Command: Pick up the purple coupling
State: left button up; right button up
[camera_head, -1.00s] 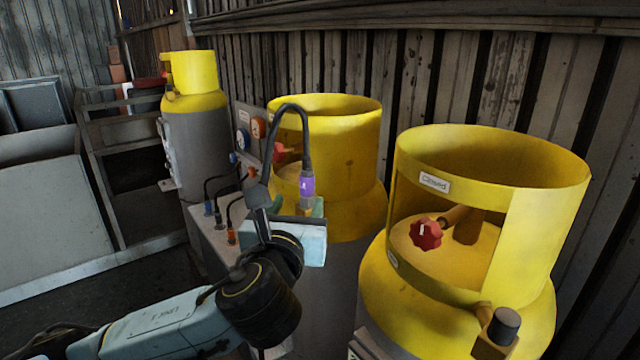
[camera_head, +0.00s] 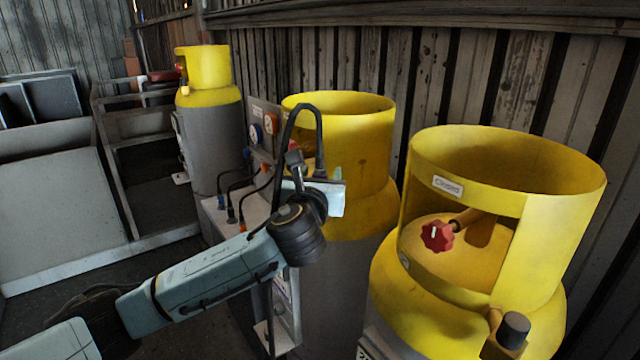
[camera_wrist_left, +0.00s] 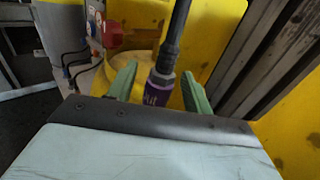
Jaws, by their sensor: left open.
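The purple coupling (camera_wrist_left: 158,88) hangs upright at the end of a black hose (camera_wrist_left: 175,35) in the left wrist view. My left gripper (camera_wrist_left: 159,74) is open, with one green finger to the left of the coupling and one to the right. Gaps show on both sides, so the fingers look apart from it. In the head view my left gripper (camera_head: 336,174) is in front of the middle yellow-topped cylinder (camera_head: 365,140). It hides the coupling there; the hose (camera_head: 303,108) arches above it. My right gripper is not in view.
A yellow-topped cylinder with a red valve knob (camera_head: 437,236) stands close on the right. Another cylinder (camera_head: 212,120) stands at the back left. A panel with gauges (camera_head: 263,130) and several cables is behind my arm. A corrugated wall (camera_head: 440,90) closes the back.

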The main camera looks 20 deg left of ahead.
pick_arm(q)
grip_shut()
dwell(0.3)
jog(key=shift+r, duration=0.1)
notch_tip(320, 180, up, 10)
dwell(0.4)
